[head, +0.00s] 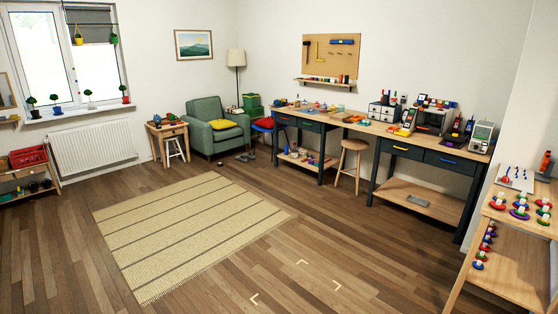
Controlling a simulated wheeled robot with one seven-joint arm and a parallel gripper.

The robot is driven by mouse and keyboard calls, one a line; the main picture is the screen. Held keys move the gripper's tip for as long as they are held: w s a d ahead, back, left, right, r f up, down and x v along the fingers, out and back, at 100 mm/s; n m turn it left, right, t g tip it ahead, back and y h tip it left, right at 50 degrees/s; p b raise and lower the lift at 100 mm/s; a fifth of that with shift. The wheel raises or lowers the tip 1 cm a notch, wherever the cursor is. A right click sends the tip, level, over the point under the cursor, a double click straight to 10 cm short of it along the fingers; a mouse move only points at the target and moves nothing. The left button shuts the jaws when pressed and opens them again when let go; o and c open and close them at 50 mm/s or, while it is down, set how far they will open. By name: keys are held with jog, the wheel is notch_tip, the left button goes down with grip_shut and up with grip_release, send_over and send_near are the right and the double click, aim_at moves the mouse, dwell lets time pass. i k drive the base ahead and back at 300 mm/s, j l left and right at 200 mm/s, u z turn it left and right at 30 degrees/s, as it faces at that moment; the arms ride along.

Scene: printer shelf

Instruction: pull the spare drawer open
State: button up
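The long workbench (352,124) against the back wall has several dark drawers under its top. On the right part, one drawer (400,149) has a yellow handle and one drawer (448,161) has a blue handle. More dark drawers (308,125) are on the left part. They all look shut. A small grey-white drawer unit (383,112) stands on the bench top. I cannot tell which drawer is the spare one; no label is readable. My gripper is not in view.
A wooden shelf (515,268) with coloured spools stands near at the right. A stool (352,160) is tucked before the bench. A striped rug (190,235) and bare wood floor leave open room. A green armchair (215,132) and a small side table (166,130) stand at the back.

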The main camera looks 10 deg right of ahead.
aim_at(387, 117)
jog(key=i+l+z, duration=0.1)
jog(key=i, duration=0.65)
jog(key=i+z, duration=0.1)
jog(key=i, duration=0.65)
jog(key=i+z, duration=0.1)
jog(key=i, duration=0.65)
jog(key=i+z, duration=0.15)
jog(key=i, duration=0.6)
jog(key=i+j+z, duration=0.1)
jog(key=i, duration=0.6)
jog(key=i+z, duration=0.1)
jog(key=i, duration=1.5)
jog(key=i+z, duration=0.15)
jog(key=i, duration=0.65)
jog(key=i+j+z, duration=0.1)
jog(key=i, duration=0.7)
jog(key=i+l+z, duration=0.1)
jog(key=i+z, duration=0.2)
jog(key=i, duration=1)
